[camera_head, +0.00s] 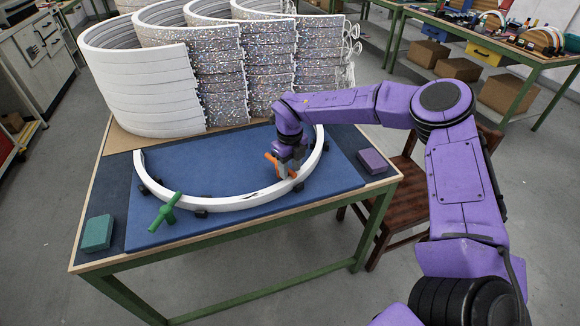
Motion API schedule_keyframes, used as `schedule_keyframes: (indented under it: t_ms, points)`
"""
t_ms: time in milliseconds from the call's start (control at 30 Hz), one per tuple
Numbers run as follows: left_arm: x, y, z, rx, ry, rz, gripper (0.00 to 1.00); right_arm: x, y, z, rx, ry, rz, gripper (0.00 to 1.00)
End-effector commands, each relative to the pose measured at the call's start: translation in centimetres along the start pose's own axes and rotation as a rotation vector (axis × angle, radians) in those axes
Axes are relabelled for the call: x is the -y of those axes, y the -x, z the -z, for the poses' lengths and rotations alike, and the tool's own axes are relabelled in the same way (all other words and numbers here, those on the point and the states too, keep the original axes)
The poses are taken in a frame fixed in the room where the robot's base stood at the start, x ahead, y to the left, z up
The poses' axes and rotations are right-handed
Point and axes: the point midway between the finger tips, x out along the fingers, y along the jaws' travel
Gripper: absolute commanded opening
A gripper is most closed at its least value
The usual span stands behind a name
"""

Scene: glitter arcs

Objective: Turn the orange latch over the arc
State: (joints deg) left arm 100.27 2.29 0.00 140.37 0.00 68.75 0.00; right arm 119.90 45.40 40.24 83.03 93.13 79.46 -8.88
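A white arc (232,204) lies on the blue mat (205,232), held in a curve by several small black blocks. The orange latch (272,160) is at the right part of the arc, partly hidden by my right gripper. My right gripper (288,172) points down at the latch, with its fingers at or around it. I cannot tell whether the fingers are closed on it. A green latch (166,211) stands at the left front of the arc. My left gripper is not in view.
Stacked white and glittery arcs (150,90) stand at the back of the table. A teal block (98,233) lies at the left front and a purple block (373,161) at the right. A brown chair (405,195) stands at the table's right side.

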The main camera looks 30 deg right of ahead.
Motion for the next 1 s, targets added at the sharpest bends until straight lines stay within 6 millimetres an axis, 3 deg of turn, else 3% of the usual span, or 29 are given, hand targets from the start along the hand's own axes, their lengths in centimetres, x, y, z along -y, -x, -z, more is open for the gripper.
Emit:
schedule_keyframes:
  t_ms: [133, 233, 600, 733, 1000]
  points:
    - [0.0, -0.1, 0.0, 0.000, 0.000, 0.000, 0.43, 0.0, 0.2, 0.0, 0.001, 0.001, 0.000, 0.43]
    - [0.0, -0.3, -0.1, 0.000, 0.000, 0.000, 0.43, 0.0, 1.5, -0.1, 0.004, 0.001, 0.001, 0.43]
    - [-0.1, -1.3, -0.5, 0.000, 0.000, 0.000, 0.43, 0.0, 9.5, -0.1, 0.002, 0.000, 0.001, 0.43]
    - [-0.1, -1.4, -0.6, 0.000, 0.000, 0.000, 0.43, 0.0, 10.4, 0.0, 0.000, 0.000, 0.000, 0.43]
    - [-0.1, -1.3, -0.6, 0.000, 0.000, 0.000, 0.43, 0.0, 10.6, 0.0, -0.001, 0.000, 0.000, 0.43]
